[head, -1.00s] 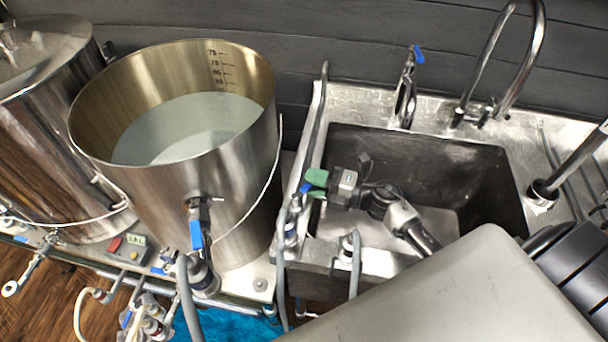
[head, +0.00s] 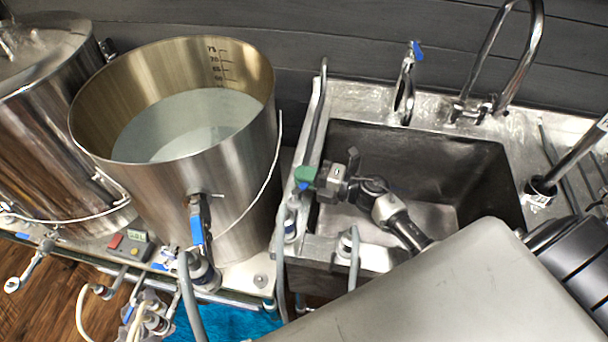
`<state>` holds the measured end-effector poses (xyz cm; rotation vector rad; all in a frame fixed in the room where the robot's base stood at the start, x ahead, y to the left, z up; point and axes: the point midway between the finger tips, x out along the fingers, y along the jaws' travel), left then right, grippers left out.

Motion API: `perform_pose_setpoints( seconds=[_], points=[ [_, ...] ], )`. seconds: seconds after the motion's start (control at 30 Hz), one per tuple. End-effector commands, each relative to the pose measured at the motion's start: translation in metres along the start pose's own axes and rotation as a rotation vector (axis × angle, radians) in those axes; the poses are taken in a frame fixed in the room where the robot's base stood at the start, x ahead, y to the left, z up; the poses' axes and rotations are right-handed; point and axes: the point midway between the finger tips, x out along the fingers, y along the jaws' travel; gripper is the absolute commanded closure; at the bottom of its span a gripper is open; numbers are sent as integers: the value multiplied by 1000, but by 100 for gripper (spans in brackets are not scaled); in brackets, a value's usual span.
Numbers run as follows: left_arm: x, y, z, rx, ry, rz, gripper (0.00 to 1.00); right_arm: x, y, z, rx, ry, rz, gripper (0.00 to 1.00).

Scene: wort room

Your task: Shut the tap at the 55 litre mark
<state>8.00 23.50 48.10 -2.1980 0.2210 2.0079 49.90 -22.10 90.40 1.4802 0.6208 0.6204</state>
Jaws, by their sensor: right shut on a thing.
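The open steel kettle (head: 240,160) stands left of the sink, with pale liquid (head: 185,125) inside. Marks from 75 down to about 60 show on its inner back wall. The liquid's surface lies just below the lowest mark I can make out, too small to read exactly. A tap (head: 291,222) with a blue lever stands on a pipe at the sink's left edge. My right gripper (head: 306,176), with green finger pads, is shut at that lever, which is mostly hidden by the fingers. My left gripper is not in view.
The steel sink (head: 450,160) lies under my right forearm. A curved faucet (head: 530,50) and a blue-handled tap (head: 410,75) stand behind it. The kettle's own blue-handled valve (head: 197,225) faces front. A lidded steel vessel (head: 45,130) is at left. Grey hoses hang in front.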

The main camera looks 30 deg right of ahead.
Motion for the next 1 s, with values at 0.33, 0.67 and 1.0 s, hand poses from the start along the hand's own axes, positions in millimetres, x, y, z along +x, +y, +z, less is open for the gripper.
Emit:
perform_pose_setpoints(
  seconds=[0.33, 0.67, 1.0],
  points=[
    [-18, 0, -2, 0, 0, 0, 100, -11, 2, -5, 6, -211, 1, 100],
    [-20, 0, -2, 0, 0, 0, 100, -21, -1, -7, 3, -400, -1, 100],
    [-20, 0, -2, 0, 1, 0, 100, -21, -1, -7, 1, -398, -1, 77]
  ],
)
